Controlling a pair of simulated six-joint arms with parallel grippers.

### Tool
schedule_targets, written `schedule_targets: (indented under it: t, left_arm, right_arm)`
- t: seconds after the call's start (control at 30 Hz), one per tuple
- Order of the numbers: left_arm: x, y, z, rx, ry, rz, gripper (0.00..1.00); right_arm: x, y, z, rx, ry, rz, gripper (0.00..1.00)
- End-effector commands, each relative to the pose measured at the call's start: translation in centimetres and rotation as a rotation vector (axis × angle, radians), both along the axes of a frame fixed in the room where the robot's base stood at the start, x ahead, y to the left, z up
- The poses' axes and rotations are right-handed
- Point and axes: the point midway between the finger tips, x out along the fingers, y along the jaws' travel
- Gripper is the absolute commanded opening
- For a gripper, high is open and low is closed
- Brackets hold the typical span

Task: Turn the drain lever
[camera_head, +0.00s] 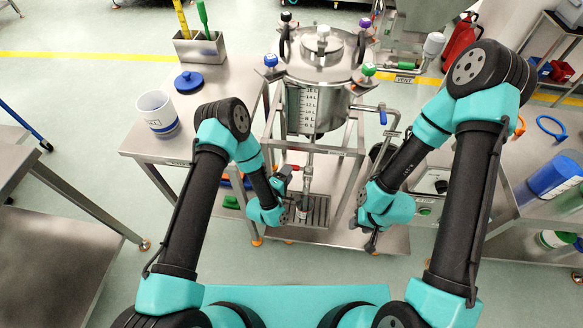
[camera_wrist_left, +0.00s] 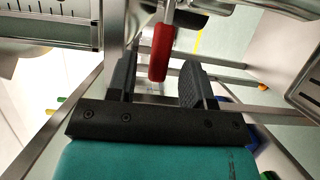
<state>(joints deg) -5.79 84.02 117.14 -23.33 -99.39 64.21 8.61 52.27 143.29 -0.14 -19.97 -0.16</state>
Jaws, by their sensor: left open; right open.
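The drain lever has a red grip (camera_head: 293,168) on the pipe below the steel tank (camera_head: 318,100). In the left wrist view the red grip (camera_wrist_left: 161,52) shows in the gap between the fingers, with space on both sides. I cannot tell how deep it sits between them. My left gripper (camera_head: 285,178) is open beside the lever, and its fingers show large in the left wrist view (camera_wrist_left: 158,82). My right gripper (camera_head: 371,241) is low at the right of the tank stand, open and with nothing seen in it.
The left side table (camera_head: 222,110) holds a white cup (camera_head: 157,112), a blue cap (camera_head: 189,82) and a tool holder (camera_head: 200,48). A blue-handled lever (camera_head: 383,116) sticks out right of the tank.

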Motion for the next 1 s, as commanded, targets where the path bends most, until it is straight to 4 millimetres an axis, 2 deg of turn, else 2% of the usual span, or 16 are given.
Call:
schedule_targets:
  t: [0.1, 0.23, 0.6, 1.0]
  left_arm:
    - [1.5, -0.9, 0.0, 0.0, -0.002, 0.0, 0.47]
    - [2.5, -1.6, 0.0, 0.0, -0.001, -0.001, 0.47]
    - [3.0, -1.8, 0.0, 0.0, 0.0, 0.0, 0.47]
    - [3.0, -1.8, 0.0, 0.0, 0.0, 0.0, 0.09]
  right_arm:
    - [0.0, 0.0, 0.0, 0.0, 0.0, 0.0, 0.43]
    - [0.0, 0.0, 0.0, 0.0, 0.0, 0.0, 0.43]
    - [0.0, 0.0, 0.0, 0.0, 0.0, 0.0, 0.43]
    - [0.0, 0.0, 0.0, 0.0, 0.0, 0.0, 0.43]
